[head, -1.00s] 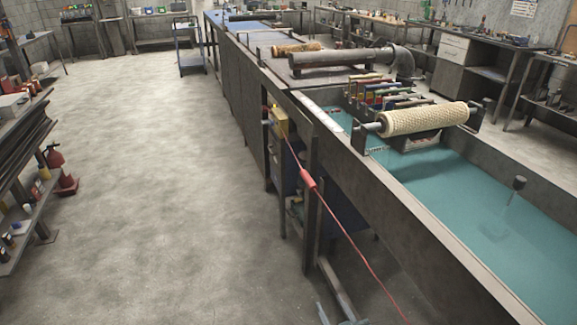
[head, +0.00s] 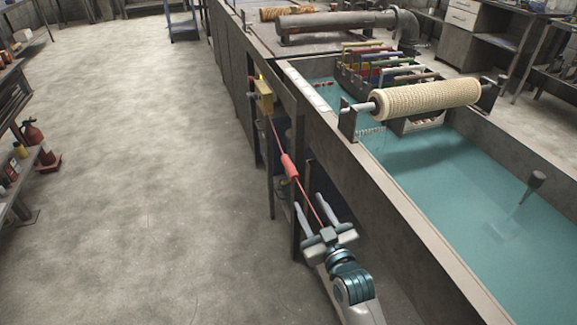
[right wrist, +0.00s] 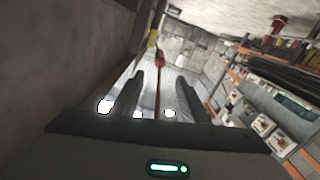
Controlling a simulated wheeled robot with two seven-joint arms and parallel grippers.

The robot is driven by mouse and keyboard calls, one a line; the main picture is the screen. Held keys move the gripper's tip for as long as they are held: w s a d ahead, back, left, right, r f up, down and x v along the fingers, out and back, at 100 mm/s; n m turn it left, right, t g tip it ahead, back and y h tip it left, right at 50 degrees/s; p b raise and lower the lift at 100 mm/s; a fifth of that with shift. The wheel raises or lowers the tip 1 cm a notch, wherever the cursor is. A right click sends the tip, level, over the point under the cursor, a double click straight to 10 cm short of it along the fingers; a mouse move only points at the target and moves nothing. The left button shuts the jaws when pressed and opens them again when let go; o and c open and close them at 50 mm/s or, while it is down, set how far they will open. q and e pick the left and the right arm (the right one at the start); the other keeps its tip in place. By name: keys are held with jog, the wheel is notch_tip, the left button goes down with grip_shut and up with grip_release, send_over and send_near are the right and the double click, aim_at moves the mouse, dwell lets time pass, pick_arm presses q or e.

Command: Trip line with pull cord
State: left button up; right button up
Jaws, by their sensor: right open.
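The pull cord (head: 276,135) is a thin red line running down from a yellow box (head: 265,100) on the side of the long tank. A thicker red handle (head: 289,167) sits partway along it. My right gripper (head: 308,200) is open below the handle, its fingers pointing up toward it. In the right wrist view the red handle (right wrist: 160,62) shows just beyond my right gripper's fingertips (right wrist: 160,75), and the cord (right wrist: 157,95) runs between the two fingers. I cannot tell whether it touches either finger. My left gripper is not in view.
The tank wall (head: 390,195) rises close to the right of my right gripper. A beige mesh roller (head: 425,98) lies across the tank above blue-green water (head: 445,185).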

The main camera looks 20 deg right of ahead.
aim_at(289, 167)
jog(key=shift+w, duration=0.1)
jog(key=w, duration=1.7)
jog(key=shift+w+a, duration=0.15)
jog(key=shift+a, duration=0.1)
jog(key=shift+c, duration=0.2)
grip_shut()
